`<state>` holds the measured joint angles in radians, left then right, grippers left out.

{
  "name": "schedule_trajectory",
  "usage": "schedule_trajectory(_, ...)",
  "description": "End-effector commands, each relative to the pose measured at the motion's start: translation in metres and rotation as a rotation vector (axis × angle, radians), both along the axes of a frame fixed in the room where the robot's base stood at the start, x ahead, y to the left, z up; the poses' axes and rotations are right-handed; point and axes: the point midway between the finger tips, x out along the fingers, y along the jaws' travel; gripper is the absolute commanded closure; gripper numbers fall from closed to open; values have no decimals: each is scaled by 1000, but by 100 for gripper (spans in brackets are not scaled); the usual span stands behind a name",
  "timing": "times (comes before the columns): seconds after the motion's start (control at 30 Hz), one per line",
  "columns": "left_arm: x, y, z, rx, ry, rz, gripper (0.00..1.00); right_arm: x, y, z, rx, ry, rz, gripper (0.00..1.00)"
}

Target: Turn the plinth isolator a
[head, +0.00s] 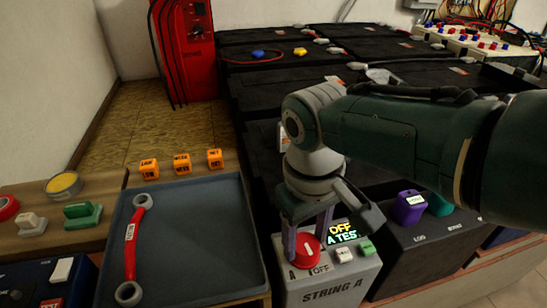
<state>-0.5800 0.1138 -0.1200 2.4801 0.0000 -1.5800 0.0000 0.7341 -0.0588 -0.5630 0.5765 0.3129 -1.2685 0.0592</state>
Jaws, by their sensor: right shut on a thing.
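The plinth isolator is a red round knob (307,248) on top of a grey box (330,285) labelled "STRING A". Letters "A" and "OFF" are printed by the knob, and a small display (341,231) reads "OFF A TEST". My right gripper (306,236) points down from above, its two fingers shut on the red knob, one on each side. The fingers and wrist hide part of the knob's far side. My left gripper is not in view.
A grey tray (185,240) with a red wrench (131,250) lies left of the box. Orange blocks (182,163) stand behind it. Black battery cases (290,85) fill the back. A dark box with a purple knob (408,208) stands to the right.

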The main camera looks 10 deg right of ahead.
Motion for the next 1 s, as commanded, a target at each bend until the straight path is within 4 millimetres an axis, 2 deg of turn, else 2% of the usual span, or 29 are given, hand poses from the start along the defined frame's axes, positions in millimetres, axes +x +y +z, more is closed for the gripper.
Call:
schedule_trajectory(0.3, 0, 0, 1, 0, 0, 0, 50, 0, 0, 0, 0, -1, -89, 98)
schedule_trajectory(0.77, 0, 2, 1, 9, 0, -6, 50, 1, 0, 0, 0, -1, -101, 98)
schedule_trajectory(0.8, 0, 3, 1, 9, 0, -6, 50, 1, 0, 0, 0, -1, -101, 39)
schedule_trajectory(1.0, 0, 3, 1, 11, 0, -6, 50, 1, 0, 0, 0, -1, -99, 17)
